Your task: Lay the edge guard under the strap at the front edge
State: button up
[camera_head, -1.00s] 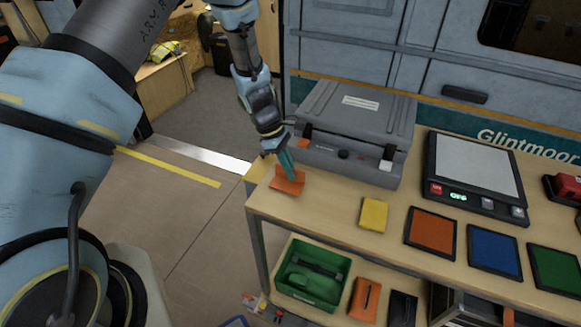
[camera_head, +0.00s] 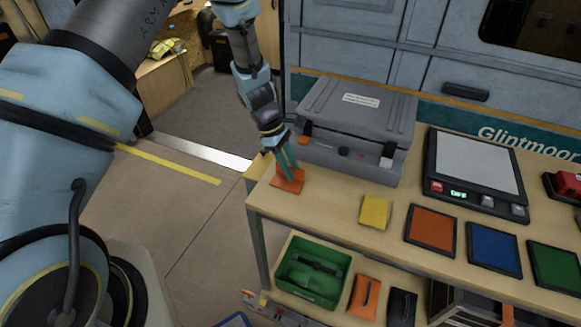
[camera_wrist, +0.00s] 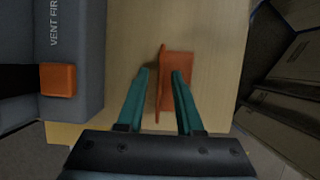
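The orange edge guard (camera_head: 287,181) lies on the left end of the wooden bench. In the wrist view it is an angled piece (camera_wrist: 179,66) with a flat face and a raised flange. My gripper (camera_head: 291,168) points down at it. In the wrist view the two teal fingers of my gripper (camera_wrist: 161,72) are apart, one on each side of the raised flange, with small gaps visible. The right finger overlaps the flat face in the picture. I cannot make out a strap in either view.
A grey case (camera_head: 355,125) with an orange and a white latch stands just right of my gripper. A yellow pad (camera_head: 375,212), coloured mats and a scale (camera_head: 473,170) sit farther right. The bench's left edge is close to the guard. A green bin (camera_head: 312,272) is below.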

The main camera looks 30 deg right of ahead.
jog(key=b+v, duration=0.2)
jog(key=v, duration=1)
jog(key=shift+b, duration=0.35)
